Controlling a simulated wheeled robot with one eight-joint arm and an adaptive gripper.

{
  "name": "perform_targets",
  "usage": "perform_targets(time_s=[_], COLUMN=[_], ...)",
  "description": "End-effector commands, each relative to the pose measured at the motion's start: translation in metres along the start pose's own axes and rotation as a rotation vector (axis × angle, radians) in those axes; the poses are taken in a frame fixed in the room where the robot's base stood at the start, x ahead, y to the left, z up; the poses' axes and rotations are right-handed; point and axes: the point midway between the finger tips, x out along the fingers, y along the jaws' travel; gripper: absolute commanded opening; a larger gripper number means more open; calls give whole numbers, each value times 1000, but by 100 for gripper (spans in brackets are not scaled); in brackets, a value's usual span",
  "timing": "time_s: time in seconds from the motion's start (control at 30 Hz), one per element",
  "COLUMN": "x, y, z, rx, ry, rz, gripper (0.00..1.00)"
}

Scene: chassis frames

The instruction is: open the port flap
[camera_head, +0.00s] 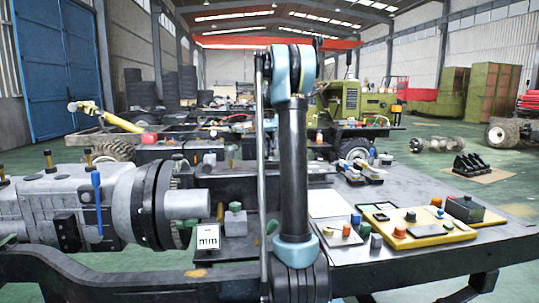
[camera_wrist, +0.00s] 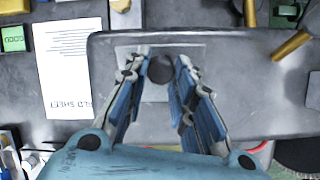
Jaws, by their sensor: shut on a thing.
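In the wrist view a thin grey rectangular plate (camera_wrist: 126,54), which looks like the port flap, lies flat in a dark grey surface. A dark round knob (camera_wrist: 160,70) shows on it. My gripper (camera_wrist: 163,62) is over the plate, its blue-padded fingers on either side of the knob and shut on it. The lower part of the plate is hidden by the fingers and the gripper body. I cannot tell any gap along the plate's edges. In the head view my arm stands in the middle, and I cannot make out the gripper or the flap.
A white printed sheet (camera_wrist: 66,65) lies left of the plate, near a green block (camera_wrist: 13,39). Brass rods (camera_wrist: 292,45) lie at upper right. In the head view a large grey gearbox (camera_head: 60,205) fills the left, and a yellow tray (camera_head: 428,232) with small parts is at right.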

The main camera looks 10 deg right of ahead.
Motion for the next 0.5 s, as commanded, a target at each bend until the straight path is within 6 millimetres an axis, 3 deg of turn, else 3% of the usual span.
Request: perform_targets(time_s=[0.47,0.5], x=[-3,-3], y=[-1,-1], z=[-3,-3], rx=[-1,0], ry=[-28,-28], rz=[6,6], gripper=[0,33])
